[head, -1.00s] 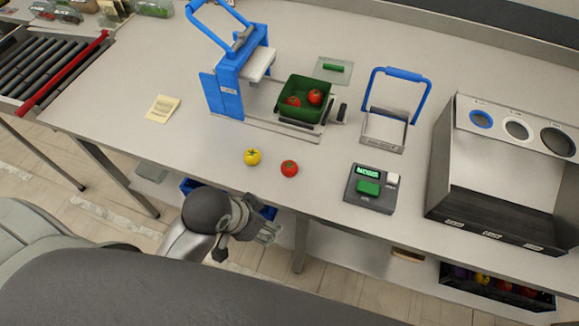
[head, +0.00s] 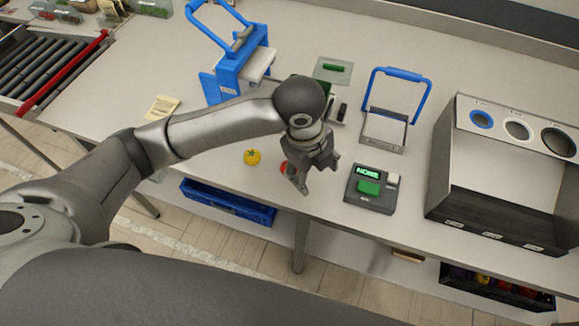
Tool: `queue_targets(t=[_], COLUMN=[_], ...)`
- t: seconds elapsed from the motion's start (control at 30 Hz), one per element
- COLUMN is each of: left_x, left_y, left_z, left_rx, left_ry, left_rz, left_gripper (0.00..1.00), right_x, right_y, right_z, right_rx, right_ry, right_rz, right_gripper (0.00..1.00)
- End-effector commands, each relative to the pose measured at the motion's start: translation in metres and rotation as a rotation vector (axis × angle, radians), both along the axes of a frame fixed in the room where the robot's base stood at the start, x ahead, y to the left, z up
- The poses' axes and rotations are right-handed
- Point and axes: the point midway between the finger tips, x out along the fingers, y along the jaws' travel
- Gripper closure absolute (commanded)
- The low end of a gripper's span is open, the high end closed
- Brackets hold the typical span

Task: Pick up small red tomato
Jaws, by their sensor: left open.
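A small red tomato (head: 284,168) lies on the light table near its front edge, mostly hidden behind my left gripper. My left gripper (head: 316,178) is open and points down over the tomato, slightly to its right in the picture. Whether it touches the tomato cannot be told. A small yellow tomato (head: 252,157) lies to the left, apart from the gripper. My right gripper is not in view.
A blue press (head: 232,75) stands behind my left arm. A device with a green button (head: 369,188) and a display reading NONE sits right of the gripper. A blue-handled frame (head: 383,130) and a sorting box (head: 480,205) stand farther right.

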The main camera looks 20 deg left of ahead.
Motion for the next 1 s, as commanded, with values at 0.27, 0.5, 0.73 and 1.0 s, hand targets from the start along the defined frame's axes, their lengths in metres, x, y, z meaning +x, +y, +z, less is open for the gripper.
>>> queue_targets(t=[0.27, 0.5, 0.73, 1.0], left_x=[0.027, 0.032, 0.035, 0.036], left_y=[0.046, 0.059, 0.061, 0.063], left_z=[0.028, 0.022, -0.013, -0.036], left_rx=[0.198, 0.239, 0.237, 0.237], left_ry=[0.017, 0.036, 0.034, 0.035], left_rz=[-0.188, -0.225, -0.224, -0.225], left_gripper=[0.37, 0.37, 0.37, 0.37], right_x=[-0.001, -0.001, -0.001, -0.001], right_y=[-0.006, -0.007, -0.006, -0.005], right_z=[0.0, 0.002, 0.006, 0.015], right_rx=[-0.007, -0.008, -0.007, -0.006], right_ry=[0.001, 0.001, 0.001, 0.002], right_rz=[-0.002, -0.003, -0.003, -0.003], right_gripper=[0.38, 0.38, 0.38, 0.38])
